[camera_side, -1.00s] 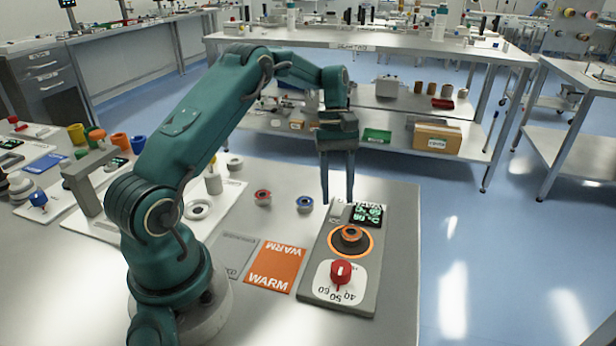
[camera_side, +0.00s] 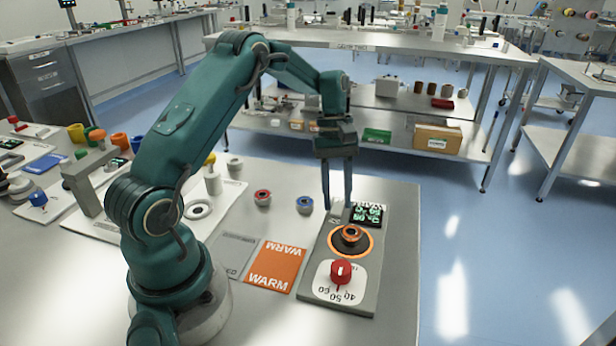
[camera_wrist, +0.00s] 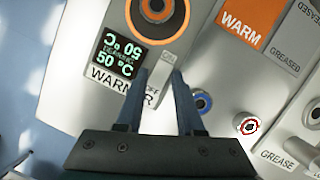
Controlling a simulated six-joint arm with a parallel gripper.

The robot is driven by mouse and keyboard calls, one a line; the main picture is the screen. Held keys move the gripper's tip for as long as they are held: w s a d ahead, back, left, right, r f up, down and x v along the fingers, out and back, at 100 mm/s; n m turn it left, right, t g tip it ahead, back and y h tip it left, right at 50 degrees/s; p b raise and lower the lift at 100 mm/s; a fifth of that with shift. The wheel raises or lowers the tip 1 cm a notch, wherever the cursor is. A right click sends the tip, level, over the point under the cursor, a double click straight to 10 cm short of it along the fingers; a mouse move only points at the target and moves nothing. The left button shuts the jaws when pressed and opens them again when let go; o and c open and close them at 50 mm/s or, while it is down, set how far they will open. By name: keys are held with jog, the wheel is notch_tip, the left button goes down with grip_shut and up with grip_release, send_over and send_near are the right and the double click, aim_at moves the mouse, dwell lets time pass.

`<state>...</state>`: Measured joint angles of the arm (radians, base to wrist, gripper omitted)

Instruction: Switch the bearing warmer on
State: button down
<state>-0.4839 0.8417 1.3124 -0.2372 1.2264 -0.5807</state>
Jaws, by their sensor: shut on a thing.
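The bearing warmer (camera_side: 325,290) is a long grey unit at the right of the bench. It has a red knob (camera_side: 341,271) at its near end, a dark plate with an orange ring, and a lit display (camera_side: 367,214) at its far end. The display reads 50 °C in the wrist view (camera_wrist: 117,56). My gripper (camera_side: 337,205) points down at the switch area beside the display.
An orange WARM card (camera_side: 275,267) and a grey card (camera_side: 236,254) lie left of the warmer. A red ring (camera_side: 262,197) and a blue ring (camera_side: 305,204) stand behind them. The bench's right edge is close to the warmer.

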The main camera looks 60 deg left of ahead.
aim_at(334, 203)
jog(key=shift+d+r+t+y, duration=0.1)
jog(key=shift+t+y, duration=0.2)
jog(key=c, duration=0.9)
grip_release()
jog(key=shift+s, duration=0.1)
jog(key=shift+v, duration=2.5)
